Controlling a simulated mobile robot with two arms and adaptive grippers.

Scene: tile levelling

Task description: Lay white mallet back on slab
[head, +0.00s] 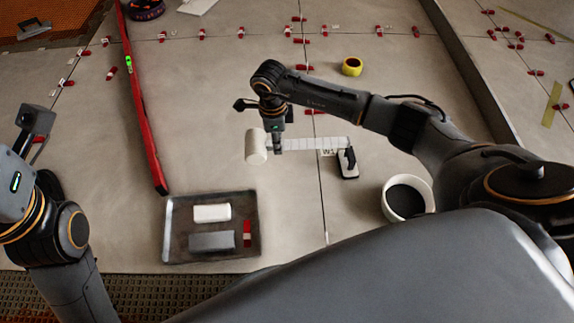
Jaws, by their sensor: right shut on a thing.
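The white mallet (257,153) has a pale cylindrical head at the left and a light banded handle reaching right. My right gripper (278,146) points down and is shut on the mallet by the handle close to the head. The mallet lies roughly level over the grey slab (225,110); I cannot tell whether it touches the surface.
A dark-handled tool (347,163) is by the handle's end. A white bucket (407,198) stands right; a metal tray (180,230) with blocks lies front left. Red clips line the joints.

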